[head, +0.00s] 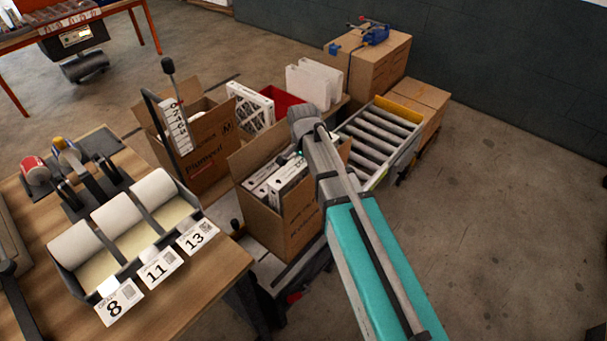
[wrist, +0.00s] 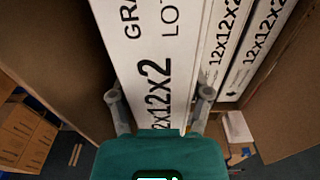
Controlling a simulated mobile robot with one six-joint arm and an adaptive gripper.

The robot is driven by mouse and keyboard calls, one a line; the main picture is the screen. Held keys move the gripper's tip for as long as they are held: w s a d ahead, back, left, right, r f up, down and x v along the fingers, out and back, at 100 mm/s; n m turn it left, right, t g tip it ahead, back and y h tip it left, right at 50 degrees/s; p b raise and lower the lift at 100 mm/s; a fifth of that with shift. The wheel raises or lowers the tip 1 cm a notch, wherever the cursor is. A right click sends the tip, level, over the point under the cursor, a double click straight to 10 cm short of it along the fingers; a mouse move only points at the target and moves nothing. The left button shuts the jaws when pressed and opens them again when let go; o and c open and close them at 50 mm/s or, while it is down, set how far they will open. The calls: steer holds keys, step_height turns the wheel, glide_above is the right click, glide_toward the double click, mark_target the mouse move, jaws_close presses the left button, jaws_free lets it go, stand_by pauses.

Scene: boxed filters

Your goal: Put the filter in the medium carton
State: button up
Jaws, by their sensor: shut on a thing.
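My gripper (wrist: 160,96) is shut on a white filter (wrist: 150,45) marked "12x12x2", with one finger on each side of it. In the head view my gripper is at the mouth of the front open cardboard carton (head: 291,224), partly hidden by my arm. White filters (head: 264,187) show inside this carton. In the wrist view, two more filters (wrist: 222,45) marked 12x12x2 stand to the right of the held one, between brown carton walls (wrist: 287,112). The bottom of the held filter is hidden. A second open carton (head: 207,151), with an "M" on its side, stands behind left.
A white pleated filter (head: 250,107) and a red bin (head: 285,102) are behind the cartons. A roller conveyor (head: 376,140) lies to the right. A bench with label rolls (head: 121,217) is at front left. Floor at right is clear.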

steer(key=shift+f+b, duration=2)
steer(key=shift+f, duration=0.1)
steer(key=shift+f+b, duration=0.55)
steer(key=shift+f, duration=0.05)
steer(key=o, duration=1.4)
steer(key=shift+c, duration=0.2)
steer(key=shift+r, duration=0.2)
step_height(320, 180, up, 13)
steer(key=p, duration=1.3)
steer(key=shift+s+a, duration=0.1)
steer(key=shift+s, duration=0.05)
steer(key=s+d+n, duration=0.3)
steer(key=s+d, duration=0.3)
steer(key=d, duration=0.3)
steer(key=s+d+n, duration=0.4)
steer(key=s+d, duration=0.3)
steer(key=d, duration=0.3)
steer(key=shift+d+n, duration=0.15)
steer(key=shift+n, duration=0.15)
